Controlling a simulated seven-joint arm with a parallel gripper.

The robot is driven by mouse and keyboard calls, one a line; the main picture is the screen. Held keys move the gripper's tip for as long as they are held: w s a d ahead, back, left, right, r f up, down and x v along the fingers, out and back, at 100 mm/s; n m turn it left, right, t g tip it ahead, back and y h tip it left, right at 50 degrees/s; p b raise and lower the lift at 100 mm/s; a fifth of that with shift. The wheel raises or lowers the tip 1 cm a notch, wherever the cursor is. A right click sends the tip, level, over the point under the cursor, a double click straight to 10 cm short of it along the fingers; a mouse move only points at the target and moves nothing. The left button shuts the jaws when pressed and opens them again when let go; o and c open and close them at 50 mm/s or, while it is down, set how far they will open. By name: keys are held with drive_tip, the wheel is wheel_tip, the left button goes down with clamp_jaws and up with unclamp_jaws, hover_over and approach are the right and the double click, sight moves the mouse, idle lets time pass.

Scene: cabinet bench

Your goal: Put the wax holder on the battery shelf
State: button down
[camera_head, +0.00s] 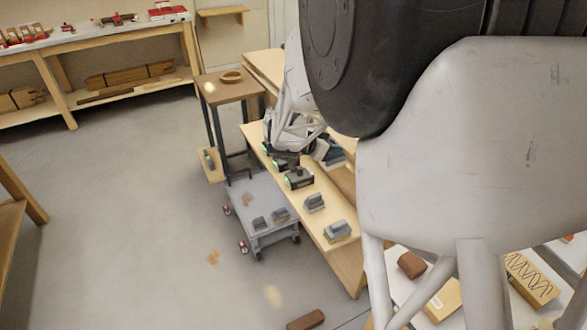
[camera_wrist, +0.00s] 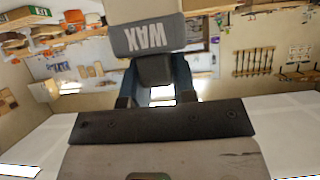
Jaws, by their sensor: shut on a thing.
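The wax holder (camera_wrist: 148,38) is a grey-blue block with the word WAX, upside down in the wrist view. My gripper (camera_wrist: 155,92) is shut on it, with the holder out in front of the dark palm bar. In the head view my gripper (camera_head: 292,150) is over the far part of a long pale wooden shelf, and my arm hides much of it. This shelf (camera_head: 314,223) carries black batteries (camera_head: 298,178) with green ends and grey blocks (camera_head: 338,230), so it looks like the battery shelf. Whether the holder touches the shelf cannot be told.
A low grey cart (camera_head: 262,205) with two dark blocks stands against the shelf's left side. A small brown table (camera_head: 225,88) with a ring on it stands behind. A brown block (camera_head: 305,320) lies on the floor. Open floor (camera_head: 130,200) spreads to the left.

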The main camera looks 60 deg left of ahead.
wheel_tip(320, 180, down, 18)
drive_tip(key=shift+f, duration=0.1)
idle(0.4)
wheel_tip(320, 180, down, 6)
idle(0.4)
drive_tip(key=shift+f, duration=0.15)
drive_tip(key=shift+f, duration=1.8)
drive_tip(key=shift+f, duration=0.15)
drive_tip(key=c, duration=0.9)
unclamp_jaws()
